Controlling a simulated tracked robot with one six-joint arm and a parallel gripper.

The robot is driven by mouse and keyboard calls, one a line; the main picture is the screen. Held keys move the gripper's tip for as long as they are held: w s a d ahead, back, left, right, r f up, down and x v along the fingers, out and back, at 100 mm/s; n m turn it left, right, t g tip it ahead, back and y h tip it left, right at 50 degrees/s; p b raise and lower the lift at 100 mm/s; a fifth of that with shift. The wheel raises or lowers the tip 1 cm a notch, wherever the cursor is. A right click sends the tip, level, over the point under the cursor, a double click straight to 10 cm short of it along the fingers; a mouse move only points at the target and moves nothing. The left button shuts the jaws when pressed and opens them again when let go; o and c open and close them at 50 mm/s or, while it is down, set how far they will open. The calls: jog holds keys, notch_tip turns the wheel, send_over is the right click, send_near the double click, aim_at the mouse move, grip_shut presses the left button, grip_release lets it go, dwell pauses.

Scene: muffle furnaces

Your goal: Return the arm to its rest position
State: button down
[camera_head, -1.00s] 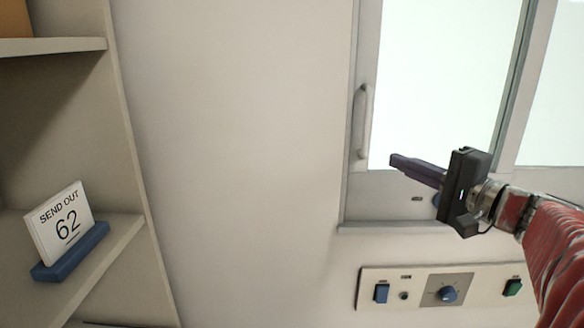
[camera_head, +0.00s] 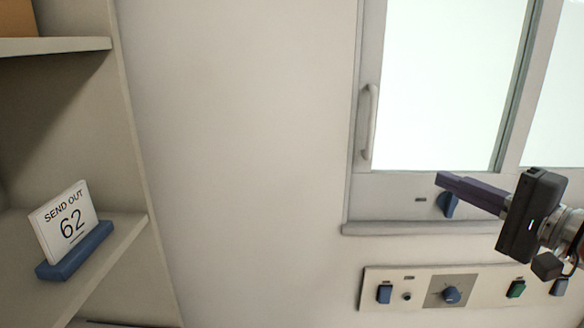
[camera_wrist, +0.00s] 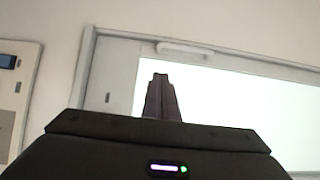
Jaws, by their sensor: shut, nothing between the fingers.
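My gripper (camera_head: 440,179) is at the right of the head view, its dark purple fingers pointing left and together, with nothing between them. It is in front of the lower frame of a white-paned window or door panel (camera_head: 440,85). A blue knob (camera_head: 448,204) on that frame shows just below the fingertips; I cannot tell whether they touch. In the wrist view, the shut fingers (camera_wrist: 161,78) stand in front of the bright panel (camera_wrist: 230,110). Most of my arm is outside the head view.
A vertical handle (camera_head: 369,122) is on the panel's left edge. Below is a control strip with a blue switch (camera_head: 384,293), a blue dial (camera_head: 451,295) and a green switch (camera_head: 516,289). Shelves (camera_head: 120,235) at left hold a "SEND OUT 62" sign (camera_head: 66,225). Bare wall (camera_head: 240,150) lies between.

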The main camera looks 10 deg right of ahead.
dwell(0.3)
jog(key=w+a+f+g, duration=0.3)
jog(key=w+a+f, duration=0.1)
jog(key=a+f, duration=0.25)
jog(key=w+a+f+g, duration=0.3)
jog(key=w+a+f, duration=0.25)
jog(key=a, duration=0.25)
jog(key=s+a+f+n+g, duration=0.4)
jog(key=s+a+f+n, duration=0.3)
jog(key=s+a+f, duration=0.15)
jog(key=s+f+n+g+h, duration=0.1)
jog(key=s+f+n+h, duration=0.2)
jog(key=s+n+h, duration=0.2)
jog(key=shift+s+f+n+g+h, duration=0.35)
jog(key=shift+s+n, duration=0.85)
jog(key=shift+s, duration=0.3)
jog(key=c, duration=2.5)
grip_release()
